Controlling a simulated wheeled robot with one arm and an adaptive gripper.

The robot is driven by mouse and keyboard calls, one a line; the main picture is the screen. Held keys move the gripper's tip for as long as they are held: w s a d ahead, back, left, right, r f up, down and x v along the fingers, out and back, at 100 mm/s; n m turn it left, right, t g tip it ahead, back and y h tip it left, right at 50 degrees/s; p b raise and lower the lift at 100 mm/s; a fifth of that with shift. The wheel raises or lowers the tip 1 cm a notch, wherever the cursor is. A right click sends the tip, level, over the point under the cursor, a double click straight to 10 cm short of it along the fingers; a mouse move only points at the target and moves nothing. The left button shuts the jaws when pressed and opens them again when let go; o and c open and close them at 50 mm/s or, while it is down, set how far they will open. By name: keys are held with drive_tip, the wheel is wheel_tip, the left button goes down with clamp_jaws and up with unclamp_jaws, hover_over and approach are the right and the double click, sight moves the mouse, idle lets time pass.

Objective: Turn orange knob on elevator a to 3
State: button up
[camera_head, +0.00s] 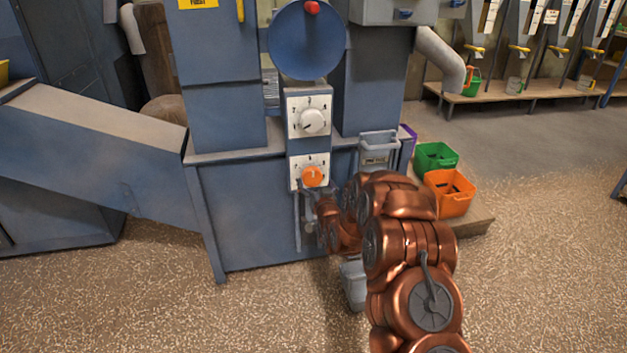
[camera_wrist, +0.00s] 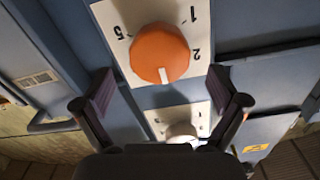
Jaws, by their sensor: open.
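The orange knob (camera_head: 312,176) sits on the lower white dial plate (camera_head: 296,184) of the blue machine. In the wrist view the knob (camera_wrist: 160,52) is large, and its white mark points down in the picture. The numerals 1, 2 and 5 show around it, upside down or tilted; I cannot read a numeral at the mark. My gripper (camera_wrist: 160,82) is open and empty. Its two dark fingers stand apart to the left and right of the knob in the picture, not touching it. In the head view my gripper (camera_head: 308,193) is just below the knob, partly hidden by my arm.
A white knob (camera_head: 312,121) on a similar dial plate is above; it also shows in the wrist view (camera_wrist: 181,131). Green (camera_head: 436,157) and orange bins (camera_head: 449,193) stand farther right.

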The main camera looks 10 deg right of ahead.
drive_tip(key=s, duration=0.7)
drive_tip(key=shift+s+d, duration=0.15)
drive_tip(key=shift+s, duration=0.15)
drive_tip(key=shift+r, duration=0.1)
drive_tip(key=s+a+r+n+g+p, duration=0.1)
drive_tip(key=s+r+g+p, duration=0.3)
drive_tip(key=s+r+p, duration=0.35)
drive_tip(key=s+a+r+n+g+p, duration=0.1)
drive_tip(key=s+r+g+p, duration=0.35)
drive_tip(key=r+p, duration=0.5)
drive_tip(key=s+r+g+p, duration=0.3)
drive_tip(key=s+r+p, duration=0.3)
drive_tip(key=s, duration=0.8)
drive_tip(key=s+d+r+g+p, duration=0.1)
drive_tip(key=s+r+g+p, duration=0.3)
drive_tip(key=s+r, duration=0.9)
drive_tip(key=s+r+g+p, duration=0.4)
drive_tip(key=s+r+p, duration=0.4)
drive_tip(key=s, duration=0.9)
drive_tip(key=shift+s+d+r+h+p, duration=0.15)
drive_tip(key=shift+d+r+h+p, duration=0.2)
drive_tip(key=shift+r, duration=0.35)
drive_tip(key=shift+c, duration=0.4)
